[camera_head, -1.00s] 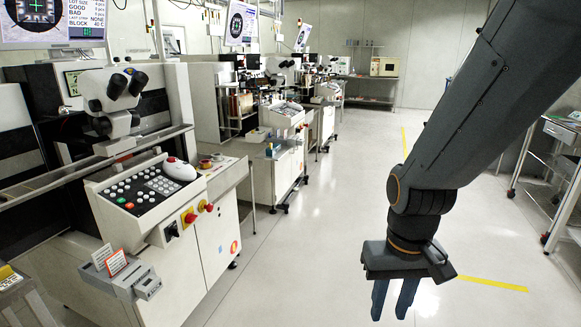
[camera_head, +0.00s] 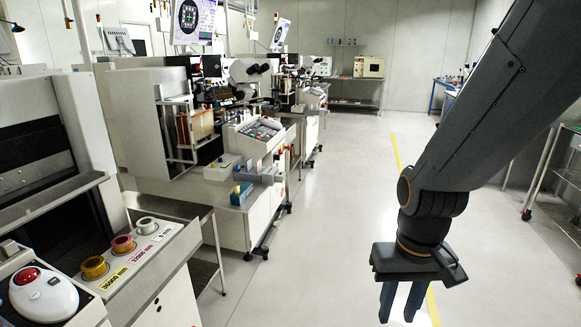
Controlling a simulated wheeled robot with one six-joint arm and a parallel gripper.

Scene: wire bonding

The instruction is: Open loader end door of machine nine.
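My gripper (camera_head: 401,302) hangs at the lower right over the floor. Its two dark fingers point down with a gap between them, and nothing is held. A row of wire bonding machines runs along the left. The nearest machine (camera_head: 160,262) is partly cut off. The second machine (camera_head: 135,120) stands beyond it, with a rack of magazines (camera_head: 195,128) at its near end. No machine number is readable, so I cannot tell which is machine nine. I cannot make out the loader end door.
The white aisle floor (camera_head: 330,210) is open ahead, with a yellow line (camera_head: 397,160) along its right. A small side table (camera_head: 170,207) stands between the first two machines. A wire cart (camera_head: 560,170) is at the right, and a shelf (camera_head: 357,93) at the back.

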